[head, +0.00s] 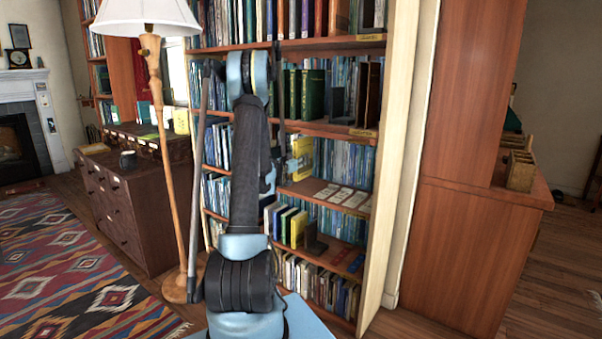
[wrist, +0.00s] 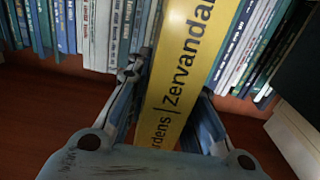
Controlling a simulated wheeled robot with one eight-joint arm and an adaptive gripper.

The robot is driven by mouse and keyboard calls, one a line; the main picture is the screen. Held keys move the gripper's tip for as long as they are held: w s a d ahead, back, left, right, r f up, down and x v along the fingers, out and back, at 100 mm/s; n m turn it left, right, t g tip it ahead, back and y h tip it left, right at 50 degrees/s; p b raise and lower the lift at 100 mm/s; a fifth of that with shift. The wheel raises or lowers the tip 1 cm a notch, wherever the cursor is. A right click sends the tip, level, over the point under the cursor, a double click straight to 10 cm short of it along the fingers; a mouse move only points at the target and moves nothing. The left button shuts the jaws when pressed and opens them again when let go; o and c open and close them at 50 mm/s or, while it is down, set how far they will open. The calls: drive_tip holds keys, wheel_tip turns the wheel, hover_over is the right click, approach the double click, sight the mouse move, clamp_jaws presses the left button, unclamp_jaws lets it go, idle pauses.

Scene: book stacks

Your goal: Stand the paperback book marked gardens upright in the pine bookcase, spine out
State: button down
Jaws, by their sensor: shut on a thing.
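The yellow gardens paperback (wrist: 195,50) is between the two fingers of my gripper (wrist: 167,88) in the wrist view. In the head view the yellow book (head: 303,148) shows upright at the middle bay of the pine bookcase (head: 399,150), above a shelf with pale cards. I cannot tell whether the book touches the shelf board (wrist: 55,105).
Rows of blue and green books (wrist: 85,30) stand behind the held book. Pale cards (head: 342,195) lie on the shelf to its right. Dark bookends and books (head: 368,95) fill the shelf above. A floor lamp (head: 160,120) stands left of my arm.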

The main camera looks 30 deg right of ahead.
sight(303, 169)
drive_tip(key=shift+f, duration=2.35)
drive_tip(key=shift+d+f, duration=0.2)
drive_tip(key=shift+f, duration=0.15)
drive_tip(key=c, duration=1.4)
unclamp_jaws()
drive_tip(key=shift+f, duration=0.1)
